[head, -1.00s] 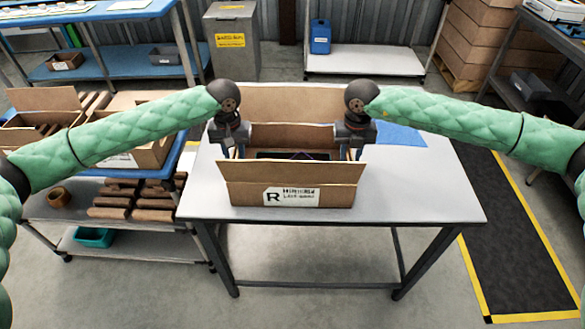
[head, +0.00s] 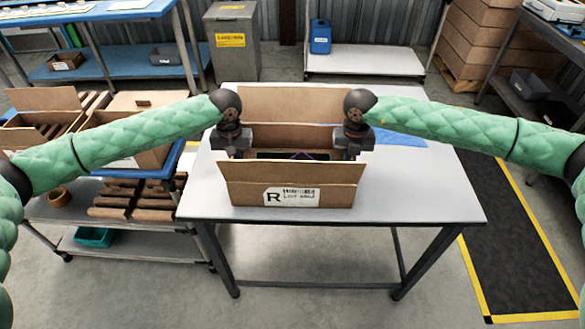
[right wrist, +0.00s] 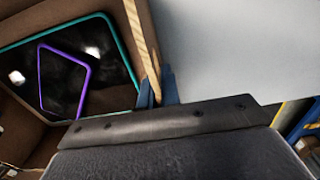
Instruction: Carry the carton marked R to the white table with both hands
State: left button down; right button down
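The open cardboard carton marked R (head: 335,195) stands on the white table (head: 420,195), its label facing me. Inside it lies a dark panel with a teal rim and a purple outline (right wrist: 115,90). My left gripper (head: 234,150) is at the carton's left wall; its fingers are hidden, so its opening does not show. My right gripper (head: 352,150) is at the right wall. In the right wrist view, its blue fingers (right wrist: 157,92) sit close on either side of the wall's edge and appear shut on it.
A blue-topped cart (head: 180,160) with other open cartons (head: 135,105) and brown blocks stands to the left. A dark floor mat with yellow edges (head: 510,240) lies to the right.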

pick_arm(q)
jog(key=shift+w+r, duration=0.1)
jog(key=shift+r, duration=0.1)
pick_arm(e)
jog(key=shift+r, duration=0.2)
